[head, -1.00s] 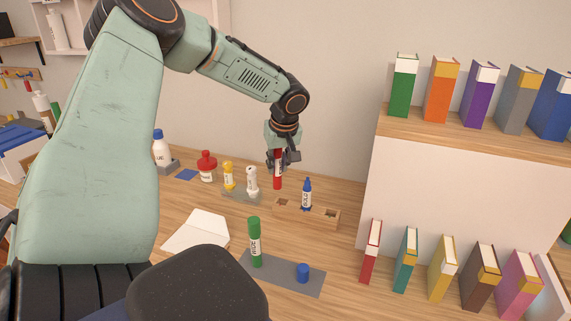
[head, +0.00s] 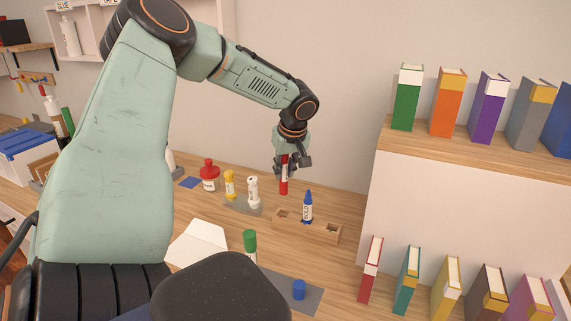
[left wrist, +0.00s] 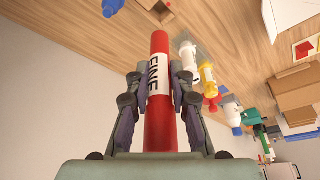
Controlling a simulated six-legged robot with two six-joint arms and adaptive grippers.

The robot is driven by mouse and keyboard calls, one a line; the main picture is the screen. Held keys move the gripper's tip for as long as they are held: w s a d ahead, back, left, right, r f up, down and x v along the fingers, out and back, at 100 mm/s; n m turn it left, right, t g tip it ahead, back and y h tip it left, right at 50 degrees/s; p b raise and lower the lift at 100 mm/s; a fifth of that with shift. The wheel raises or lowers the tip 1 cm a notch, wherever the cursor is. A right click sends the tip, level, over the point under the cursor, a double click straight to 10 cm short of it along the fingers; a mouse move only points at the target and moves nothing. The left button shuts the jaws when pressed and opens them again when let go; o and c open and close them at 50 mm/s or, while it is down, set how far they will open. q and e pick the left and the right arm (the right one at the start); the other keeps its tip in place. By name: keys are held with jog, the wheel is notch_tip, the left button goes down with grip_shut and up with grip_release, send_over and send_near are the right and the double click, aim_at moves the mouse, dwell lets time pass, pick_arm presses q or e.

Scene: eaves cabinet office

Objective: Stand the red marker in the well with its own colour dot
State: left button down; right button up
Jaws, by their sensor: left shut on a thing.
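The red marker (head: 284,187) is gripped in my left gripper (head: 285,165), roughly upright, its lower end in the air above or behind the left end of the wooden block (head: 305,228). The left wrist view shows both fingers on the marker's sides (left wrist: 158,100), with "FINE" on its white label. A blue marker (head: 307,206) stands in the block's middle well. The left well (head: 283,214) and right well (head: 331,229) look empty. My right gripper is out of view.
Left of the block stand a white bottle (head: 253,191), a yellow bottle (head: 229,184) and a red bottle (head: 209,175). In front, a green marker (head: 250,243) and a blue cap (head: 299,289) are on a grey mat (head: 311,302). Books and a shelf (head: 465,140) bound the right.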

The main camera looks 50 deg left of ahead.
aim_at(285, 181)
pick_arm(q)
jog(key=shift+w+f, duration=0.1)
jog(key=shift+a+f+b, duration=0.2)
jog(key=shift+f+b, duration=0.1)
jog(key=shift+f, duration=0.4)
jog(key=shift+s+f+b, duration=0.25)
jog(key=shift+f+b, duration=0.15)
jog(key=shift+f, duration=0.45)
jog(key=shift+w+d+f+b, duration=0.15)
jog(key=shift+f+b, duration=0.5)
jog(key=shift+f, duration=0.05)
jog(key=shift+w+f+b, duration=0.1)
jog(key=shift+f+b, duration=0.2)
jog(key=shift+f, duration=0.4)
jog(key=shift+a+f, duration=0.1)
jog(key=shift+a, duration=0.1)
jog(key=shift+s, duration=0.2)
jog(key=shift+d, duration=0.15)
